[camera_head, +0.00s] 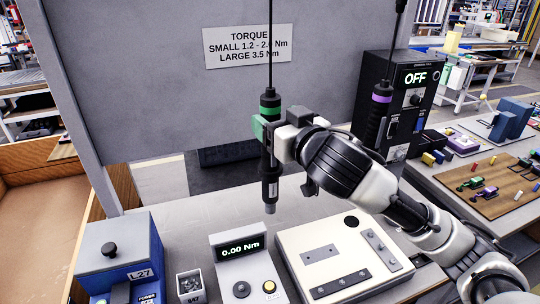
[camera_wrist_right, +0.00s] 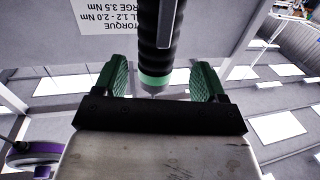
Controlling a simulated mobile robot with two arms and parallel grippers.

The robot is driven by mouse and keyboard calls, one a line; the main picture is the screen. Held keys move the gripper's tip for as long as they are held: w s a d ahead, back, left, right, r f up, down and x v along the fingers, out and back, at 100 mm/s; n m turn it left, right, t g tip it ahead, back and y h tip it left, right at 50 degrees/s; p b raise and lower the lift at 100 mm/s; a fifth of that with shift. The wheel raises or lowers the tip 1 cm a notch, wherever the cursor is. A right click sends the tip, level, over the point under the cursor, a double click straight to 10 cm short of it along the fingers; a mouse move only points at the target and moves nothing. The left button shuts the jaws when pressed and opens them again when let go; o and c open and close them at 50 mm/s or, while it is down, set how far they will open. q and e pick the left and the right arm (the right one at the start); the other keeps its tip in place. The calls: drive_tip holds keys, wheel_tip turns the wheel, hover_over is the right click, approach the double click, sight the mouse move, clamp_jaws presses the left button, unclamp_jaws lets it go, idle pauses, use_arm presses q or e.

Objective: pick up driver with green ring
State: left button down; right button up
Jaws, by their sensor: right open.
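The driver with the green ring (camera_head: 269,165) hangs upright from a black cable in front of the grey panel, its tip above the table. My right gripper (camera_head: 262,128) is at its upper body, just below the green ring. In the right wrist view the driver (camera_wrist_right: 158,35) stands between the two green fingers of my gripper (camera_wrist_right: 160,78), with a visible gap on each side. The gripper is open and part of the driver is hidden behind its body. My left gripper is not in view.
A second driver with a purple ring (camera_head: 381,98) hangs behind my right arm, by a black box (camera_head: 415,78) reading OFF. Below are a torque display (camera_head: 243,262), a white fixture plate (camera_head: 318,250), a blue box (camera_head: 118,250) and a small screw bin (camera_head: 190,285).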

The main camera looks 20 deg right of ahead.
drive_tip(key=x, duration=0.1)
drive_tip(key=p+x, duration=0.1)
drive_tip(key=x, duration=0.1)
drive_tip(key=f+p+x, duration=0.1)
drive_tip(key=x, duration=0.1)
drive_tip(key=shift+w+d, duration=0.15)
drive_tip(key=shift+w, duration=0.1)
drive_tip(key=shift+s+r, duration=0.1)
drive_tip(key=shift+r, duration=0.05)
clamp_jaws()
